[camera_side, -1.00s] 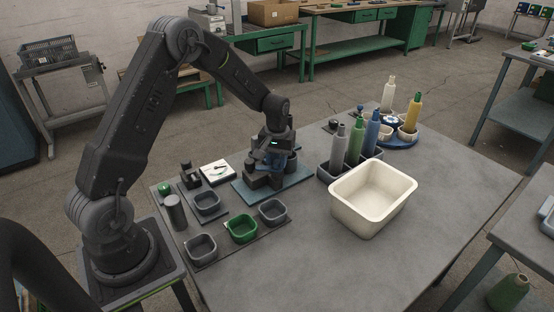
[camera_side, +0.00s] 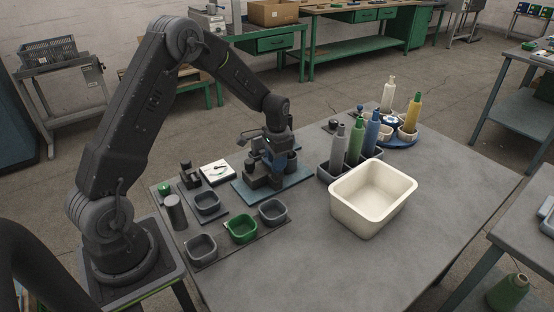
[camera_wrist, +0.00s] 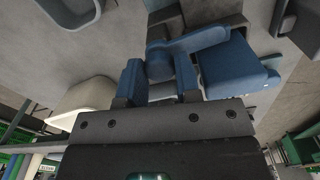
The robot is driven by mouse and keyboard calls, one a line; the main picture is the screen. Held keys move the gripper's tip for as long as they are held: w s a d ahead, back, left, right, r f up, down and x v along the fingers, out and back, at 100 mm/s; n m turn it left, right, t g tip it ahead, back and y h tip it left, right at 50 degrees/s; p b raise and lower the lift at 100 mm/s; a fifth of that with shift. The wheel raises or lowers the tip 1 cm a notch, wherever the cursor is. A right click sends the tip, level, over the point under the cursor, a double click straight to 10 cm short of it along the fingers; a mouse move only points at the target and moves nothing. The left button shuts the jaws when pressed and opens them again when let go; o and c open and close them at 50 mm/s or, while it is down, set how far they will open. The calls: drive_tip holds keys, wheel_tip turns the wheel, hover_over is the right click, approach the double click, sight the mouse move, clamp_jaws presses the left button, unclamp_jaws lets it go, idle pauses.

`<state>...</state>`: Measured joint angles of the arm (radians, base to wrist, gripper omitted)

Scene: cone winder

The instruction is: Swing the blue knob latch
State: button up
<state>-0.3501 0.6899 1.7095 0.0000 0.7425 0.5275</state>
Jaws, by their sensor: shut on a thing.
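The blue knob latch (camera_wrist: 205,40) shows in the wrist view as a blue arm reaching right from a round knob (camera_wrist: 159,64). My gripper (camera_wrist: 158,78) has its two blue-padded fingers on either side of the knob and is shut on it. In the side view my gripper (camera_side: 276,156) points down over the dark fixture on the blue base plate (camera_side: 244,195). The latch itself is mostly hidden there by the gripper and fixture parts.
A blue block (camera_wrist: 232,68) stands close to the right finger in the wrist view. Small grey and green trays (camera_side: 241,229) lie in front.

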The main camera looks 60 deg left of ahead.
drive_tip(key=shift+m, duration=0.6)
drive_tip(key=o, duration=0.9)
drive_tip(key=shift+r, duration=0.15)
wheel_tip(320, 180, up, 14)
drive_tip(key=shift+f, duration=0.2)
